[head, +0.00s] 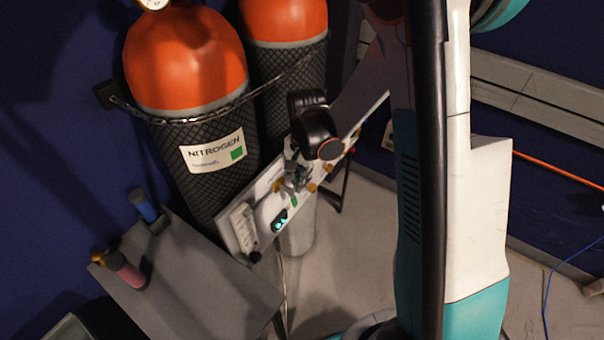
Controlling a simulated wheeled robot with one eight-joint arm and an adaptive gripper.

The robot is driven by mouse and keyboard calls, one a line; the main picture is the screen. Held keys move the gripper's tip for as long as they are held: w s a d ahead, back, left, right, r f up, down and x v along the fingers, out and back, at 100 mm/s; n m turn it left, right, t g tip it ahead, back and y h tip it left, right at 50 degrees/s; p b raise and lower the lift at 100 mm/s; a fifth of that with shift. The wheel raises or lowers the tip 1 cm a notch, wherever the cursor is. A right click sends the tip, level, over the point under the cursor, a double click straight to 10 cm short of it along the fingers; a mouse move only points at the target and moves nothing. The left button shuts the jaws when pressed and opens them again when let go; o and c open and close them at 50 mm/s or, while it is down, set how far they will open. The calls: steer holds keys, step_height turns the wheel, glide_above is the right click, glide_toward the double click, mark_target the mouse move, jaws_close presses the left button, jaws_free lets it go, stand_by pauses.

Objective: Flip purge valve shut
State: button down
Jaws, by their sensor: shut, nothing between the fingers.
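A white valve panel (266,211) stands tilted in front of the gas cylinders. It carries brass fittings, a small green part (294,202) and a dark unit with a lit teal display (280,221). My gripper (294,184) is at the middle of the panel, over or against the brass fittings. Its fingers look closed and hold nothing that I can see. The gripper and the dark wrist hide part of the panel. I cannot tell which fitting is the purge valve, how its handle stands, or whether the fingers touch it.
Two orange-topped cylinders stand behind the panel; the front one is a nitrogen cylinder (187,70). A grey table (200,285) at lower left bears a blue bottle (143,206) and a pink bottle (126,269). A grey bin (298,235) stands below the panel. My arm fills the right-centre.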

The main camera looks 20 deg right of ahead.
steer(key=shift+f, duration=0.95)
steer(key=shift+s+a, duration=0.1)
steer(key=shift+s+a+f+b, duration=0.45)
steer(key=shift+a+b, duration=0.1)
steer(key=shift+b, duration=0.3)
steer(key=s+d+r+n+t+p, duration=0.1)
steer(key=s+r+n+t+p, duration=0.15)
steer(key=r, duration=0.85)
steer(key=s+d+r+n+t+p, duration=0.15)
steer(key=r+p, duration=0.25)
steer(key=r, duration=0.8)
steer(key=s+r+n+t, duration=0.1)
steer(key=s+r+n, duration=0.2)
steer(key=s, duration=0.2)
steer(key=s+a+r+n+t, duration=0.1)
steer(key=s+r+n+t, duration=0.1)
steer(key=s, duration=0.4)
steer(key=shift+s+a+r+n+t+h, duration=0.2)
steer(key=shift+s+r+n+t+h, duration=0.1)
steer(key=shift+r+n, duration=0.65)
